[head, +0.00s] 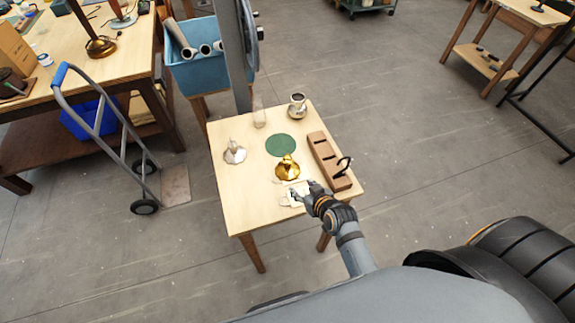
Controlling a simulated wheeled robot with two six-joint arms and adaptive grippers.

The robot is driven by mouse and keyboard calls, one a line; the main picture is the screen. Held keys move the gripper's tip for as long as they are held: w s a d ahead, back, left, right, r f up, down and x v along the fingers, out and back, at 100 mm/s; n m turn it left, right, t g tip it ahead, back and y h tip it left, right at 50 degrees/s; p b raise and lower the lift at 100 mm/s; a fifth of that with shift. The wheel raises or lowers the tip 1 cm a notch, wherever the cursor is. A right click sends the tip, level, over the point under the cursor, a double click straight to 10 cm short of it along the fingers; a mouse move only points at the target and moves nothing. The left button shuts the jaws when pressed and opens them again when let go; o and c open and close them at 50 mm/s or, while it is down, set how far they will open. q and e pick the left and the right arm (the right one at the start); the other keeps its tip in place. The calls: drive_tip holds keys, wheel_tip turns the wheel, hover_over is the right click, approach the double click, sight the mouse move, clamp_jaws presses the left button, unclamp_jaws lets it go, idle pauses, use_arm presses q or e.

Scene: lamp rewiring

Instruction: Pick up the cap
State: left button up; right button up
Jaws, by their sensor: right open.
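A small wooden table (257,209) stands in the middle of the head view. A shiny gold flared piece (287,167) sits on it, just in front of a round green mat (281,145). A silver flared piece (234,153) stands to the left. I cannot tell for certain which piece is the cap. My right gripper (296,193) is open, low over the front right of the tabletop, just in front of the gold piece and apart from it. Pale small details around its fingertips are too small to tell. My left gripper is not in view.
A brown slotted wooden block (325,154) with a dark hooked item lies along the table's right side. A silver pot (298,105) and a clear glass piece (259,113) stand at the back. A hand truck (98,133) stands left. The table's front left is clear.

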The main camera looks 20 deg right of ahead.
sight(289, 165)
drive_tip(key=shift+w+a+f+m+t+h, duration=0.1)
drive_tip(key=shift+w+a+m+t+h, duration=0.05)
drive_tip(key=shift+w+t, duration=0.4)
drive_tip(key=shift+w+a+f+m+t+h, duration=0.1)
drive_tip(key=shift+w+a+m+t+h, duration=0.05)
drive_tip(key=shift+w+t, duration=0.35)
drive_tip(key=shift+w+m+t+h, duration=0.3)
drive_tip(key=shift+w+t, duration=0.05)
drive_tip(key=shift+t, duration=0.2)
drive_tip(key=b+x, duration=0.1)
drive_tip(key=x, duration=0.3)
drive_tip(key=shift+w+f+b, duration=0.25)
drive_tip(key=shift+w+b, duration=0.05)
drive_tip(key=shift+w, duration=0.4)
drive_tip(key=b+x, duration=0.4)
drive_tip(key=shift+w+f+b, duration=0.1)
drive_tip(key=shift+f+b, duration=0.2)
drive_tip(key=shift+w, duration=0.45)
drive_tip(key=shift+s+r, duration=0.1)
drive_tip(key=shift+r, duration=0.05)
drive_tip(key=shift+c, duration=0.3)
drive_tip(key=shift+s, duration=0.1)
drive_tip(key=shift+c, duration=1.2)
clamp_jaws()
